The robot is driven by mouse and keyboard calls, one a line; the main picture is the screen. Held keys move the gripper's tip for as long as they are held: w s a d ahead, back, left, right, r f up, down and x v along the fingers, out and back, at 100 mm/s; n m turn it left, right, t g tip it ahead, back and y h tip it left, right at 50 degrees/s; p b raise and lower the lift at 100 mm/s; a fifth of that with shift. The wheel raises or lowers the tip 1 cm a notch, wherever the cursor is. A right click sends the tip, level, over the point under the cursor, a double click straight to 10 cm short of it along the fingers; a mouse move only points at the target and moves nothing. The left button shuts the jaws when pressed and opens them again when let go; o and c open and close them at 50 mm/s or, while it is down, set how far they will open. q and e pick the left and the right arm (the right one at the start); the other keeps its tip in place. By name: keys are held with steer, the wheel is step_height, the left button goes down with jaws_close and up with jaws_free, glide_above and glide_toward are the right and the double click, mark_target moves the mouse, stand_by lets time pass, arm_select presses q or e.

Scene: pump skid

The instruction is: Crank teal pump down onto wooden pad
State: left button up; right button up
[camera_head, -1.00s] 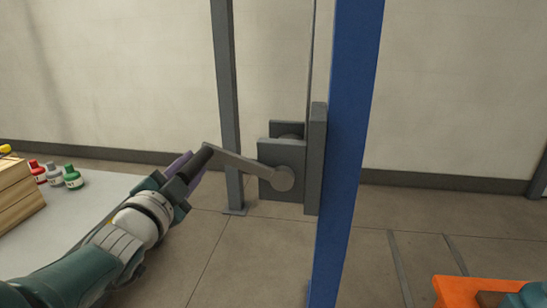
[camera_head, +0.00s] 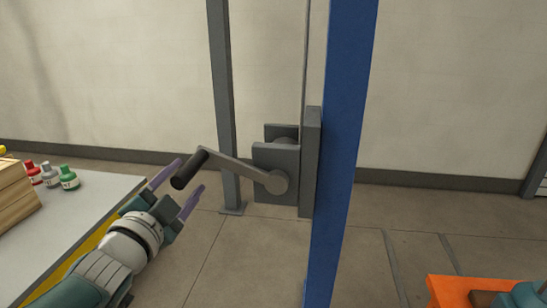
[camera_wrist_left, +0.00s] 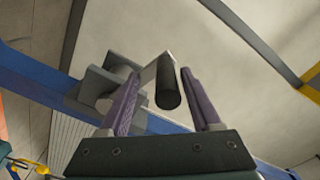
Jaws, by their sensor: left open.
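The crank (camera_head: 238,167) is a grey arm with a dark cylindrical handle (camera_head: 186,172), on a grey winch block (camera_head: 262,187) fixed to a blue post. My left gripper (camera_head: 190,176) is open at the handle, with its purple fingers apart. In the left wrist view the handle (camera_wrist_left: 168,90) shows between the spread fingers (camera_wrist_left: 160,78), with a gap on each side. A teal part (camera_head: 527,296), perhaps the pump, is cut off at the lower right, by an orange surface. My right gripper is out of view.
The blue post (camera_head: 342,150) stands right of the winch and a grey post (camera_head: 222,100) behind it. A grey-topped table (camera_head: 85,215) at left holds stacked wooden boards (camera_head: 15,195) and small red, grey and green bottles (camera_head: 69,178). Floor between table and post is clear.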

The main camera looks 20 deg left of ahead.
arm_select(q)
steer(key=p+v, duration=0.1)
steer(key=v, duration=0.6)
steer(key=shift+d, duration=0.1)
stand_by(0.9)
